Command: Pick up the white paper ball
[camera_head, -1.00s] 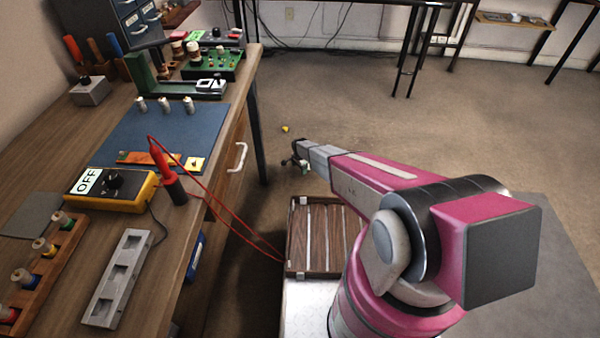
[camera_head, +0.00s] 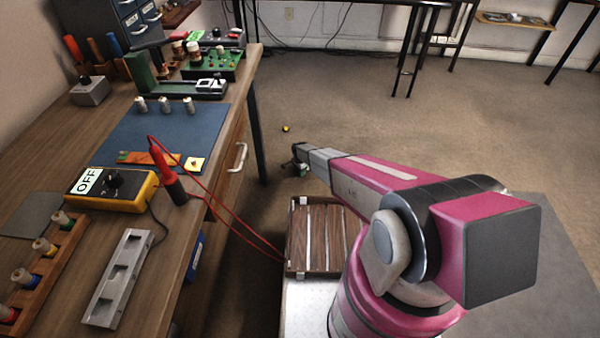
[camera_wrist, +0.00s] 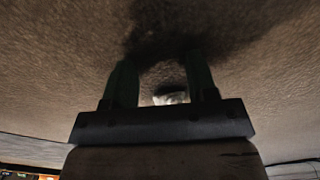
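A small white thing, which looks like the paper ball (camera_wrist: 171,97), shows low between my two fingers in the wrist view, just above the dark gripper body. It is closer to the right finger, and its lower part is hidden. My gripper (camera_wrist: 161,75) is open, with its two dark fingers apart over the brown floor. In the head view my gripper (camera_head: 297,168) is low at the far end of my outstretched arm, beyond the slatted wooden crate. The ball cannot be made out clearly there.
A wooden workbench (camera_head: 150,250) with tools stands at the left, with red cables hanging off its edge. A slatted crate (camera_head: 322,240) is below my arm. A small yellow ball (camera_head: 285,128) lies beyond my gripper. The floor (camera_head: 350,100) around there is mostly clear.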

